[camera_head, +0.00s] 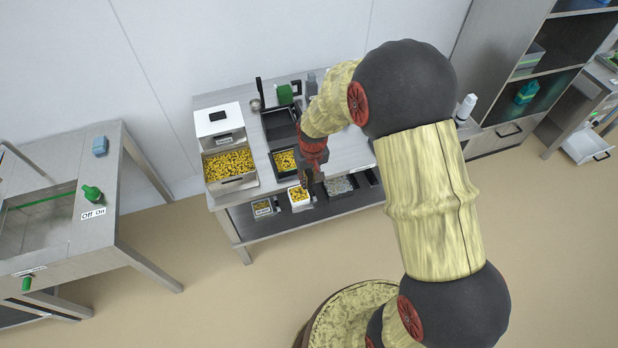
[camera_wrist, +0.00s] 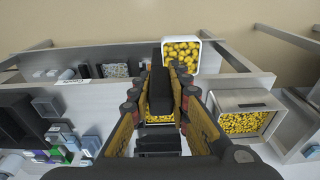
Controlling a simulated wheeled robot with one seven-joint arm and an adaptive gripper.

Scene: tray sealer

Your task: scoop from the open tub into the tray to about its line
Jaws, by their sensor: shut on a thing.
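My gripper (camera_head: 308,178) is shut on the black handle of a scoop (camera_wrist: 161,85). The scoop's square white cup (camera_head: 299,204) is heaped with yellow and dark pieces and is held out by the table's front edge. The open tub (camera_head: 215,146), a steel bin of the same pieces, stands at the table's left; in the wrist view it is on the right (camera_wrist: 245,94). A black tray (camera_head: 274,163) with yellow pieces in it sits right of the tub, behind the scoop. My fingers partly hide it, and its line cannot be made out.
An empty black tray (camera_head: 280,125) lies behind, with a green block (camera_head: 285,95) near it. The shelf below holds small bins, one with yellow pieces (camera_head: 262,209) and one with grey pieces (camera_head: 340,187). A steel machine table (camera_head: 95,200) stands left across a floor gap.

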